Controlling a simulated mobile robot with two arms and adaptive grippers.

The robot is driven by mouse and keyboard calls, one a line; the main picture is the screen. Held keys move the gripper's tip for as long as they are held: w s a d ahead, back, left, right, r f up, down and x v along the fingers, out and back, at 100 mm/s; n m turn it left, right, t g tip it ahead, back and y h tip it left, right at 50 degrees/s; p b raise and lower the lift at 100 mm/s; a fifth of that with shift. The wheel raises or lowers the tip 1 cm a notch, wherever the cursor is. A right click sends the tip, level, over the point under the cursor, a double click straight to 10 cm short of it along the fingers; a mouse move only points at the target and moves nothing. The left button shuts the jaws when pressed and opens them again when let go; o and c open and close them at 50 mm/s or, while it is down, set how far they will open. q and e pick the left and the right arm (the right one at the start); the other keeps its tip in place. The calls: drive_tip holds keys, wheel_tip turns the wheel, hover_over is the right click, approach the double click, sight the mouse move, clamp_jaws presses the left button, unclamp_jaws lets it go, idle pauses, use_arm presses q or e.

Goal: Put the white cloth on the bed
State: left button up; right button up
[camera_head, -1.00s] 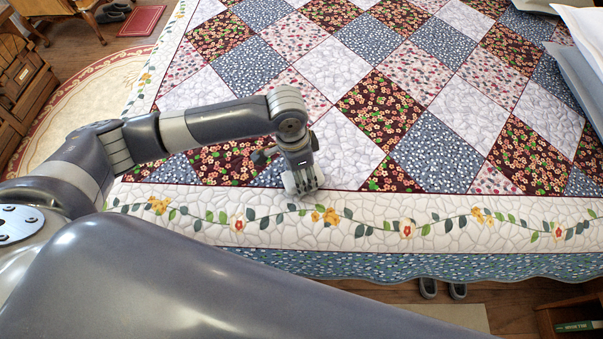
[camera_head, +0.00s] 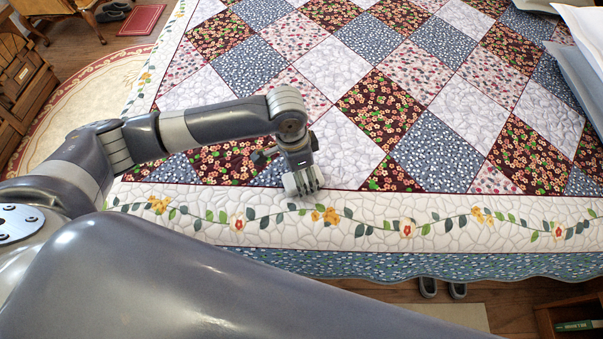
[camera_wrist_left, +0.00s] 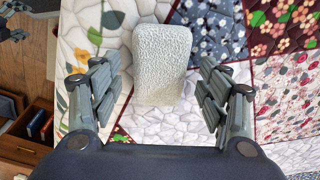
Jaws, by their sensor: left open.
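The white cloth (camera_wrist_left: 162,65) is a folded, textured oblong that lies on the patchwork quilt of the bed (camera_wrist_left: 115,20) in the left wrist view. My left gripper (camera_wrist_left: 160,85) is open, with one finger on each side of the cloth and a visible gap to both. In the head view my left gripper (camera_head: 303,182) points down at the near part of the bed (camera_head: 340,60), beside the floral border. The cloth cannot be made out clearly there. My right gripper is not in view.
Pale pillows (camera_head: 578,60) are at the right edge of the bed. A wooden dresser (camera_head: 25,90) and a round rug (camera_head: 95,100) are at the left. Slippers (camera_head: 440,288) and a low bookshelf (camera_head: 575,320) are by the near side. Most of the quilt is clear.

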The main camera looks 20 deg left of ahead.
use_arm(q)
wheel_tip(320, 180, up, 11)
drive_tip(key=a, duration=0.1)
drive_tip(key=shift+s+r, duration=0.15)
drive_tip(key=shift+s, duration=0.3)
